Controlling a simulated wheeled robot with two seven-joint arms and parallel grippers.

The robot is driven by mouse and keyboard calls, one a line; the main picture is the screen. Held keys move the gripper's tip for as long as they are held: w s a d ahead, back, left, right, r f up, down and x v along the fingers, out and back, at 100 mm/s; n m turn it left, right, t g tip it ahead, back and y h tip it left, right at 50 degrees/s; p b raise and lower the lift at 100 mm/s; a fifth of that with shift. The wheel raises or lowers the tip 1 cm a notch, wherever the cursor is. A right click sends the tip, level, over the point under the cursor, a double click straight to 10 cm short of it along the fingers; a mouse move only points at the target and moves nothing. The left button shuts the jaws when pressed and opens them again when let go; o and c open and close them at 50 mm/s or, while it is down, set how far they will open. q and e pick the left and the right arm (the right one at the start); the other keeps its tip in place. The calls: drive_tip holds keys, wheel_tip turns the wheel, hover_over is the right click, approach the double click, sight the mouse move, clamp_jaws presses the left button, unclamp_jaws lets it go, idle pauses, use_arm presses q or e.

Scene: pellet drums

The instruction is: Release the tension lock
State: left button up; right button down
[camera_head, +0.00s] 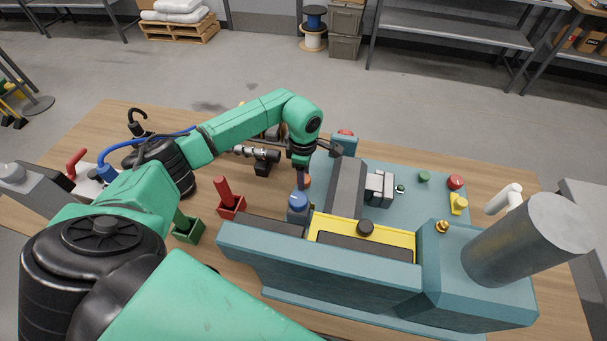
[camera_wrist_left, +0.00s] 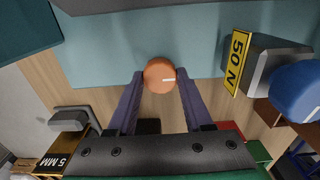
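The orange knob (camera_wrist_left: 159,75) has a white index line and sits at the edge of the teal base plate (camera_wrist_left: 110,60); a sliver of it shows in the head view (camera_head: 307,182). My left gripper (camera_head: 301,178) is down over it. In the wrist view the two fingertips of the left gripper (camera_wrist_left: 160,76) flank the knob on both sides, very close to it. I cannot tell whether they press on it. A blue knob (camera_head: 298,199) stands nearer, by a grey block with a yellow "50 N" label (camera_wrist_left: 237,62). My right gripper is not in view.
The teal machine (camera_head: 320,255) has a yellow panel (camera_head: 390,251) and a large grey cylinder (camera_head: 525,240) at right. Red (camera_head: 231,207) and green (camera_head: 187,234) handled blocks stand left of it.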

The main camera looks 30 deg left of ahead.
use_arm(q)
clamp_jaws()
drive_tip(key=n+b, duration=0.2)
drive_tip(key=n, duration=0.1)
drive_tip(key=shift+f, duration=0.1)
drive_tip(key=n+b, duration=0.2)
drive_tip(key=n, duration=0.3)
drive_tip(key=shift+b, duration=0.4)
drive_tip(key=n+b, duration=0.2)
drive_tip(key=n, duration=0.3)
drive_tip(key=shift+r+n+b, duration=0.2)
drive_tip(key=shift+n+b, duration=0.35)
drive_tip(key=shift+n, duration=1.85)
drive_tip(key=shift+w, duration=0.1)
